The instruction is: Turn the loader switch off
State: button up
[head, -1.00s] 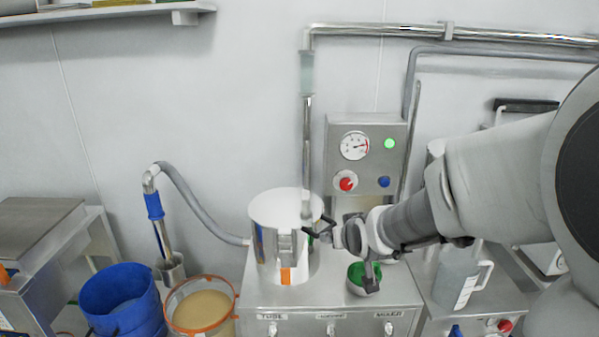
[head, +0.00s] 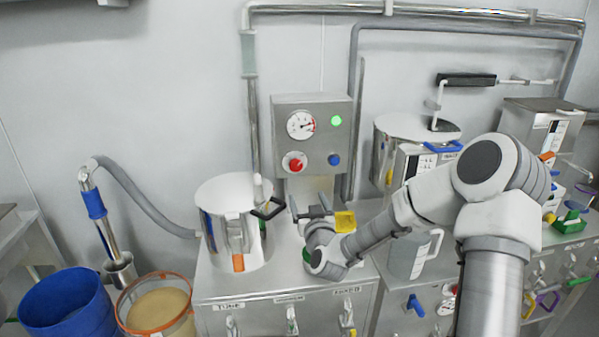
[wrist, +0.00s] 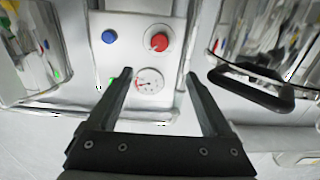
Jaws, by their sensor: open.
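The loader's control box (head: 311,135) is on the wall. It carries a round gauge (head: 301,125), a lit green lamp (head: 336,120), a red knob on a pale round base (head: 295,164) and a blue button (head: 334,159). I cannot tell which control is the loader switch, nor read its setting. My gripper (head: 308,206) is open and empty, below the box and pointing up towards it. In the wrist view, which shows the box upside down, the gauge (wrist: 149,81) appears between my open fingers (wrist: 158,76). The red knob (wrist: 158,42) lies beyond the fingertips, apart from them.
A steel pot (head: 232,215) with a black handle stands left of my gripper. A yellow piece (head: 345,221) is close to its right.

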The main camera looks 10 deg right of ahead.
aim_at(296, 167)
jog(key=w, duration=1.7)
jog(key=shift+w+f, duration=0.1)
jog(key=shift+w, duration=0.15)
grip_shut()
